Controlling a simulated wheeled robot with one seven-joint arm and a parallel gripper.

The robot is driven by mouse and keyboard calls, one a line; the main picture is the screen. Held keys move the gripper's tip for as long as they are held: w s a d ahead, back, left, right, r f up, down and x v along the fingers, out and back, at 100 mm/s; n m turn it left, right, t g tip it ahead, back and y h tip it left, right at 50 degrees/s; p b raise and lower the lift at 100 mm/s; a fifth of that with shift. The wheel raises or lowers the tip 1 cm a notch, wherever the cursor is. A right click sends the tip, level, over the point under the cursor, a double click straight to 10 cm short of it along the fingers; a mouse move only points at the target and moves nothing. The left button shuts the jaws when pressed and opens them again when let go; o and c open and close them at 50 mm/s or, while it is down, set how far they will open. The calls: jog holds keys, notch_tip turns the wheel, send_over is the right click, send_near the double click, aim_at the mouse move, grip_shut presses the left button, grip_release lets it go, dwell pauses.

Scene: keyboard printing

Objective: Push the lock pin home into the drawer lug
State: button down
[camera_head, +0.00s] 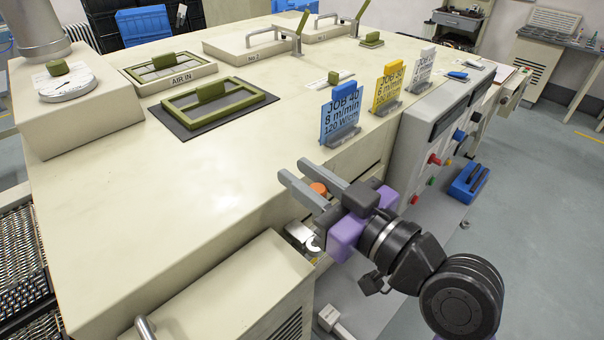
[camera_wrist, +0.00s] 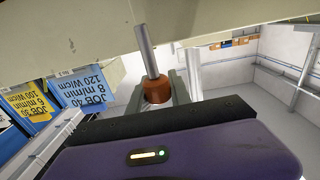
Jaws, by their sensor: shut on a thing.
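My gripper (camera_head: 291,168) reaches over the machine's front edge, with its two grey fingers pointing up and left in the head view. It is shut on the lock pin, whose orange head (camera_head: 318,188) shows between the fingers. In the wrist view the orange head (camera_wrist: 157,91) sits between the fingers, and the pin's grey shaft (camera_wrist: 147,52) sticks out past them toward the beige machine. The shaft's tip overlaps the machine in that view; whether it touches or enters anything cannot be told. I cannot make out the drawer lug for certain. A metal bracket (camera_head: 299,233) shows just below the gripper.
A blue job card (camera_head: 341,112), a yellow card (camera_head: 387,86) and a white card (camera_head: 421,71) stand along the machine's front edge. The beige top (camera_head: 200,170) left of the gripper is clear.

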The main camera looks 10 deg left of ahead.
jog(key=b, duration=0.5)
send_over(290, 212)
jog(key=v, duration=0.4)
notch_tip(290, 212, down, 5)
jog(key=shift+w+a, duration=0.15)
jog(key=shift+a, duration=0.05)
jog(key=shift+f+b, duration=0.55)
jog(key=shift+b, duration=0.2)
dwell(1.0)
jog(key=shift+f+b, duration=2.25)
jog(key=shift+f, duration=0.25)
jog(key=c, duration=1.1)
grip_release()
jog(key=shift+r, duration=0.1)
notch_tip(290, 212, up, 6)
jog(key=p, duration=0.5)
jog(key=shift+r, duration=0.1)
